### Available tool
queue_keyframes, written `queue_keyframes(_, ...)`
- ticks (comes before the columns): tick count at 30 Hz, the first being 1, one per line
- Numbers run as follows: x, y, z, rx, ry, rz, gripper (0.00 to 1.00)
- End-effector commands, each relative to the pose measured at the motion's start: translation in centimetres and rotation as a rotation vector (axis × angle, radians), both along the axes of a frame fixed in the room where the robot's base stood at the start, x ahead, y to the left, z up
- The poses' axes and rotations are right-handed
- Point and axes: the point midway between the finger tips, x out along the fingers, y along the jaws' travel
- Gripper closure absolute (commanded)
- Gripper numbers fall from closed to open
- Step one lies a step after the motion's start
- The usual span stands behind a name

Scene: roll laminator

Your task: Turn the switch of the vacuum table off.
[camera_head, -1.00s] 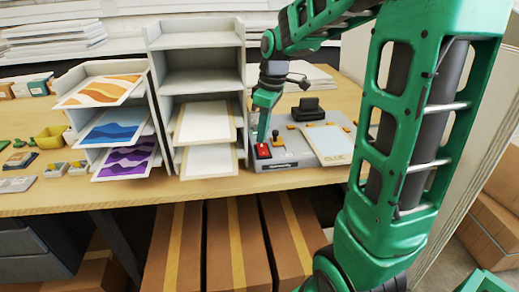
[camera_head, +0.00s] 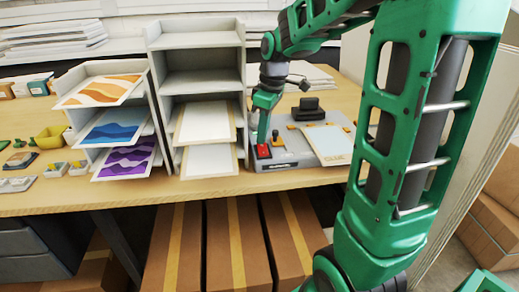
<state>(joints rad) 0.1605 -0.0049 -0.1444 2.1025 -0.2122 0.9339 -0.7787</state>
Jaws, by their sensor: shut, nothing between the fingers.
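The vacuum table (camera_head: 290,165) is a low grey unit near the front edge of the wooden workbench, to the right of the paper racks. A red switch (camera_head: 263,151) sits at its left front corner. A small orange-and-dark knob (camera_head: 277,139) stands just right of it. My gripper (camera_head: 261,141) is shut and empty, pointing down with its tip at or just above the red switch. I cannot tell whether it touches, or which way the switch is set; the fingers hide part of it.
A booklet (camera_head: 328,144) lies on the right part of the vacuum table, with a black block (camera_head: 308,110) behind it. A tall grey rack (camera_head: 199,85) stands close on the left. Cardboard boxes (camera_head: 238,245) fill the space below.

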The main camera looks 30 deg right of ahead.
Motion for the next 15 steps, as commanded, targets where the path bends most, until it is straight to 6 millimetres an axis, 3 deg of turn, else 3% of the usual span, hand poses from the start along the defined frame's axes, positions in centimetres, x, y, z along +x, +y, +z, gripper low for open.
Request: queue_keyframes(15, -0.01, -0.01, -0.69, 0.000, 0.001, 0.000, 1.00)
